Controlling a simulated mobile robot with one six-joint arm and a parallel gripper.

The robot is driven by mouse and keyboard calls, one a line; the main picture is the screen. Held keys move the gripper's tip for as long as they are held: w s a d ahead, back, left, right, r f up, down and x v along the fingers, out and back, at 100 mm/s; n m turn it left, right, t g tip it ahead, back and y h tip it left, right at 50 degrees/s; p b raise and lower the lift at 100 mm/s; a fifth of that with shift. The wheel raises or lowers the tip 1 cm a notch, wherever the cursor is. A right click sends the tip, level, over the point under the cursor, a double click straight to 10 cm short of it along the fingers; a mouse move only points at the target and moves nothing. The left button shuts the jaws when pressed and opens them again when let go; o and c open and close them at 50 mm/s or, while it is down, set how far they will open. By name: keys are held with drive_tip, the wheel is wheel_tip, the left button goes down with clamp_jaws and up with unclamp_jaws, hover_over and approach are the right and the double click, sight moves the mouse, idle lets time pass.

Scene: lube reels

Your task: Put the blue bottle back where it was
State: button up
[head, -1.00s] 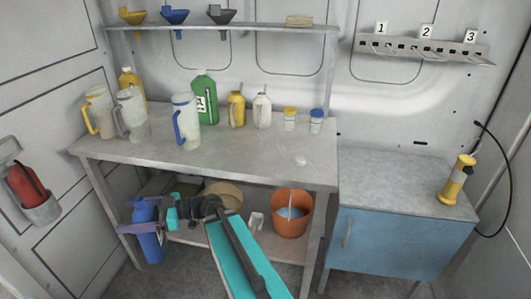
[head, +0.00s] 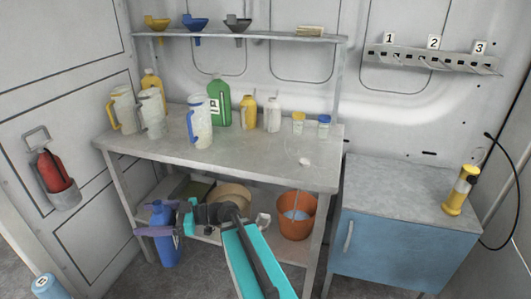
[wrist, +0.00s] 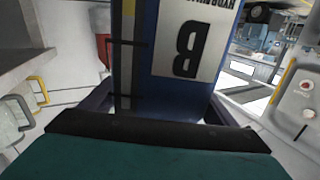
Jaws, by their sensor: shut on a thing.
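The blue bottle (head: 163,240) is upright at the left end of the workbench in the head view, in front of the bench's lower left side. My gripper (head: 160,232) is shut around its upper part. In the wrist view the blue bottle (wrist: 180,60) fills the middle, with a white label marked "B" that appears upside down. Whether the bottle's base touches anything is hard to tell.
The workbench (head: 265,165) carries several jugs and bottles. Its lower shelf holds an orange bucket (head: 296,218) and a tan bowl (head: 230,197). A fire extinguisher (head: 55,172) hangs on the left wall. A light blue container (head: 48,288) shows at bottom left. A blue cabinet (head: 400,245) stands right.

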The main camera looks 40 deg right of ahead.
drive_tip(key=shift+d+r, duration=0.1)
drive_tip(key=shift+d, duration=0.55)
